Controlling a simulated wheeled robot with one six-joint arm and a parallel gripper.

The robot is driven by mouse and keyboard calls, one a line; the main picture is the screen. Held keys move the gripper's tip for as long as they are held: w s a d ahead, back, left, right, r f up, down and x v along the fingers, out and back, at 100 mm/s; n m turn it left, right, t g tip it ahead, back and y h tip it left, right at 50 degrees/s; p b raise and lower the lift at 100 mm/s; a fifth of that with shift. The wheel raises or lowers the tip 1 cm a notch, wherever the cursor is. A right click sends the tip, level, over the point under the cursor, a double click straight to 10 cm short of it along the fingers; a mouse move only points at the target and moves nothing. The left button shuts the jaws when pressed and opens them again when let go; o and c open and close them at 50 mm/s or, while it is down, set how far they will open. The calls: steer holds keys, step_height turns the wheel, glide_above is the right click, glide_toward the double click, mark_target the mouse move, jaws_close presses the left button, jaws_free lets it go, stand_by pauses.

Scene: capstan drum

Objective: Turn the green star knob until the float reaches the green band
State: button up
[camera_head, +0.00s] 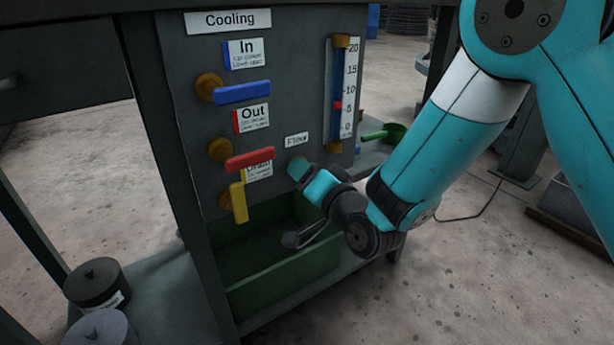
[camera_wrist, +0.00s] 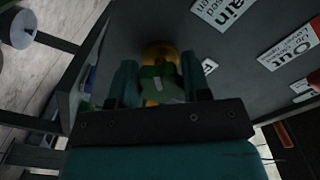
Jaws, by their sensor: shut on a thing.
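The green star knob (camera_wrist: 158,84) sits on a brass fitting on the grey panel, between the two fingers of my gripper (camera_wrist: 160,70). My gripper is shut on it. In the head view my gripper (camera_head: 300,172) reaches the panel just below the "Flow" label (camera_head: 297,140) and mostly hides the knob. The level gauge (camera_head: 341,75) is an upright blue tube with brass ends beside a white scale from 0 to 20. The red float (camera_head: 338,105) stands at a little above 5. I cannot make out a green band on the gauge.
Left of the knob are a blue lever (camera_head: 243,93), a red lever (camera_head: 250,160) and a yellow lever (camera_head: 239,203) on brass fittings. A green tray (camera_head: 285,283) lies below. A green scoop-like thing (camera_head: 393,133) sits right of the panel. Dark lidded pots (camera_head: 95,283) stand lower left.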

steer(key=shift+w+d+f+n+b, duration=0.1)
steer(key=shift+n+b, duration=0.15)
steer(key=shift+n, duration=0.65)
steer(key=shift+d+n+b, duration=0.1)
steer(key=shift+n+b, duration=0.1)
steer(key=shift+n, duration=0.7)
steer(key=o, duration=0.9)
steer(key=shift+a, duration=0.1)
